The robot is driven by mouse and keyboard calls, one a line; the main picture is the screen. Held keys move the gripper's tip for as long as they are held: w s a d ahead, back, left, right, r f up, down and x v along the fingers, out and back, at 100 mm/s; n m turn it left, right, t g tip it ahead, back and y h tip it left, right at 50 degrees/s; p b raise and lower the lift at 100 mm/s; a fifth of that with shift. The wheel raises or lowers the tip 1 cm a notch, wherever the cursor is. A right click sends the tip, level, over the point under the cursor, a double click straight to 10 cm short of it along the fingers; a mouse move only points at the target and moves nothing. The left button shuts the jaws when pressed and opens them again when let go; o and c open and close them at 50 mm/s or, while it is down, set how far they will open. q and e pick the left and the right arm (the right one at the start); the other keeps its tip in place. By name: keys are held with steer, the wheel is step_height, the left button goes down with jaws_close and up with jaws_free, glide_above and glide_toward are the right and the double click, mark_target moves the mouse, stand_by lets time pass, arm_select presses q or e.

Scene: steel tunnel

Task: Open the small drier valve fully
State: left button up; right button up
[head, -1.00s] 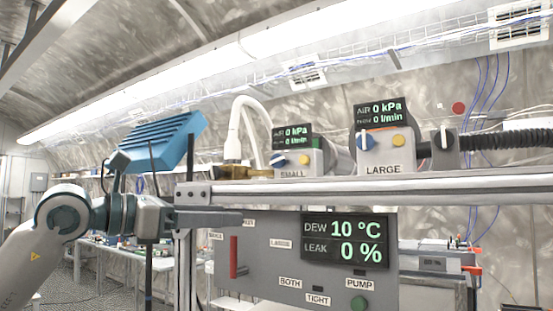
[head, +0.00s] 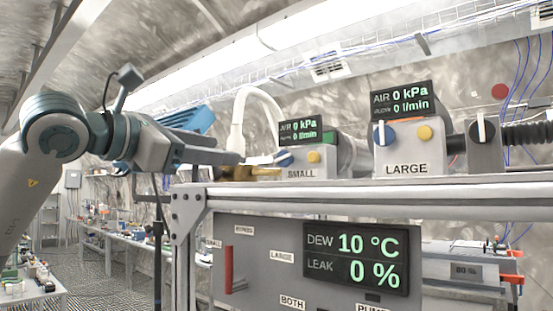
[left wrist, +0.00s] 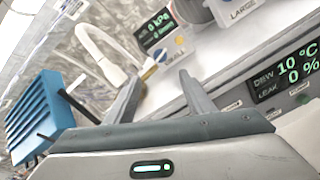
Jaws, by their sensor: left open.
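The small drier (head: 302,172) is a pale box labelled SMALL on the bench shelf, with a blue valve knob (head: 284,158) on its left front and a yellow button (head: 314,157). Its display (head: 305,132) reads 0 kPa and 0 l/min. My left gripper (head: 252,159) is just left of the blue knob in the head view and partly covers the brass fitting there. In the left wrist view the open, empty fingers (left wrist: 160,78) point toward the blue knob (left wrist: 161,56), which shows between and beyond the tips. I cannot tell whether they touch it. My right gripper is not in view.
The large drier (head: 407,154) stands to the right with its own blue knob. A white hose (head: 240,110) arches behind my fingers. The metal rail (head: 360,193) runs below, above a panel (head: 262,265) with a red handle. A blue ribbed object (head: 188,119) is behind my arm.

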mark_target(282, 159)
arm_select(q)
steer(key=p+x, duration=0.9)
steer(key=x, duration=0.7)
steer(key=shift+w+d, duration=0.25)
steer(key=shift+w, duration=0.1)
steer(key=shift+w+d+f+p, duration=0.1)
steer(key=shift+w+d+p, duration=0.15)
steer(key=shift+w+p, duration=0.1)
steer(key=shift+c, duration=0.7)
steer(key=c, duration=0.9)
